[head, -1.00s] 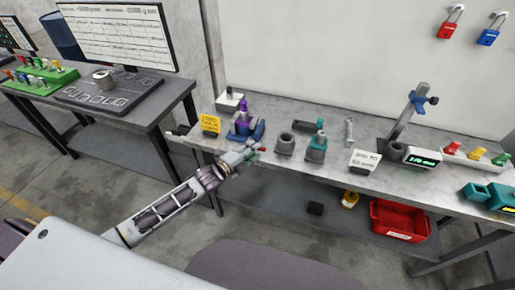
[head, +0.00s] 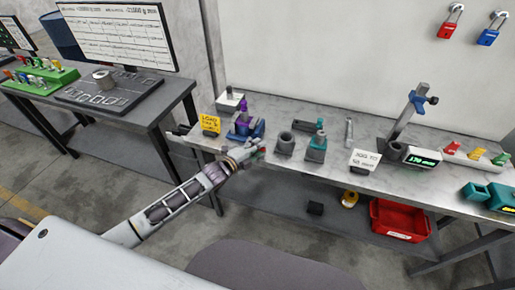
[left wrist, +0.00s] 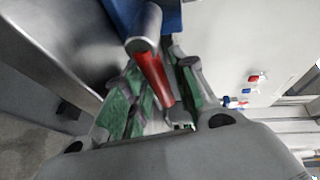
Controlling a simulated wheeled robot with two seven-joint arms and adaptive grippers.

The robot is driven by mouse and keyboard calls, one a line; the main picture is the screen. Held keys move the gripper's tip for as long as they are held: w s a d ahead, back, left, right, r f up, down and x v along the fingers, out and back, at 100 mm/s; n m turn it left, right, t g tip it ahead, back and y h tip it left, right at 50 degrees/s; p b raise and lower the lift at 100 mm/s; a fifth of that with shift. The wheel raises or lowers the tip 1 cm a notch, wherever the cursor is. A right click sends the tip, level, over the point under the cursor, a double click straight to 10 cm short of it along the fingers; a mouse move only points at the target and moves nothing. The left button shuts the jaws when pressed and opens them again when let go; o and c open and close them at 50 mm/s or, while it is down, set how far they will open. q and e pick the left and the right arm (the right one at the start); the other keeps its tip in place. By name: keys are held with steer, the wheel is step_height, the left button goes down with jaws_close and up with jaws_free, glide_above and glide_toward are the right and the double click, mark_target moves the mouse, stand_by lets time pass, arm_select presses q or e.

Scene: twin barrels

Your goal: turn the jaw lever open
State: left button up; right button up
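The jaw lever (left wrist: 153,76) is a red bar with a grey metal end in the left wrist view. It lies between the green-padded fingers of my left gripper (left wrist: 158,62). Whether both pads press on it is not clear. Part of a blue body (left wrist: 177,15) shows behind the lever. In the head view my left gripper (head: 250,148) is at the bench's front edge, just in front of the blue vise (head: 245,130) with a purple part in it. A small red spot shows at its tip. My right gripper is not in view.
A yellow sign (head: 210,124) stands left of the vise. A dark grey cup-shaped block (head: 286,143) and a grey-and-teal part (head: 317,145) stand to its right. A white sign (head: 364,161) and a lit display (head: 422,158) are farther right. A red bin (head: 400,218) is below.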

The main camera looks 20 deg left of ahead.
arm_select(q)
jaws_close()
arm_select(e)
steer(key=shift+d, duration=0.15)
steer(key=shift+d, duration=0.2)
